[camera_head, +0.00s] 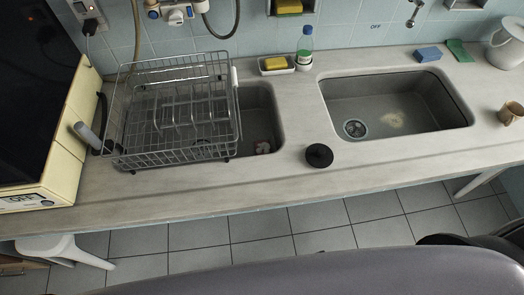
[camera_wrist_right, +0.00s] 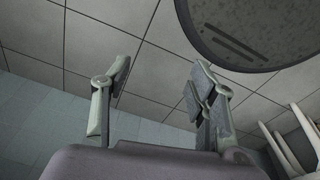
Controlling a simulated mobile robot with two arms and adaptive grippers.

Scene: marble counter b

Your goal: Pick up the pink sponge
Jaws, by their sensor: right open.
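Neither gripper shows in the head view.
A wire dish rack (camera_head: 176,152) covers much of the left sink. A black round lid (camera_head: 319,155) lies between the sinks. A bottle (camera_head: 304,50), yellow sponge (camera_head: 274,63), blue sponge (camera_head: 428,54) and green pad (camera_head: 459,50) stand behind. The right sink (camera_head: 370,92) is mostly empty.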

